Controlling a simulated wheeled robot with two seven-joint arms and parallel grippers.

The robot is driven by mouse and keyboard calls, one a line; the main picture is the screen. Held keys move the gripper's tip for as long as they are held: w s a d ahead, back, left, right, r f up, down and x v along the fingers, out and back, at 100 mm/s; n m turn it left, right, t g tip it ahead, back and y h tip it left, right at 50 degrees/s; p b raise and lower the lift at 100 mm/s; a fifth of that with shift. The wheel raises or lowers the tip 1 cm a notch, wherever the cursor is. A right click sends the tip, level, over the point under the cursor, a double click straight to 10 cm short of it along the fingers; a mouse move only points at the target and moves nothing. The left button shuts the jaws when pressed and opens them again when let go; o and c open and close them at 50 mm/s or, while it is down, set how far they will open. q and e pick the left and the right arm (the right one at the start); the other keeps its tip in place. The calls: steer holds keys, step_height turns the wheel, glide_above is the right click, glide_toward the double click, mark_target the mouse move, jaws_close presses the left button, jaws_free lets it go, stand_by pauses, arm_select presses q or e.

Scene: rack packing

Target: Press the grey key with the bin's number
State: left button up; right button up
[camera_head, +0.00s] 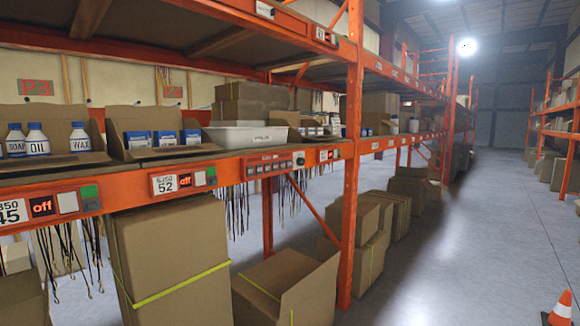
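Neither of my grippers is in view. On the orange front beam at left, a white label reading 45 (11,212) sits beside a dark display with "off" (42,207) in red. Right of it are a pale grey key (67,202) and a green key (90,192). Further right, a label reading 52 (164,185) has its own "off" display (186,180), a pale grey key (200,178) and a small green key (211,171). A red strip with several small buttons (268,164) follows, its markings too small to read. Another label and display (326,155) sit near the post.
Open cardboard bins hold bottles (36,137) and blue-white boxes (138,139); a white tub (244,136) stands beside them. Black straps (236,210) hang below the beam. Large cartons (172,262) stand underneath. The aisle floor (465,240) is clear, with a traffic cone (562,308) at right.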

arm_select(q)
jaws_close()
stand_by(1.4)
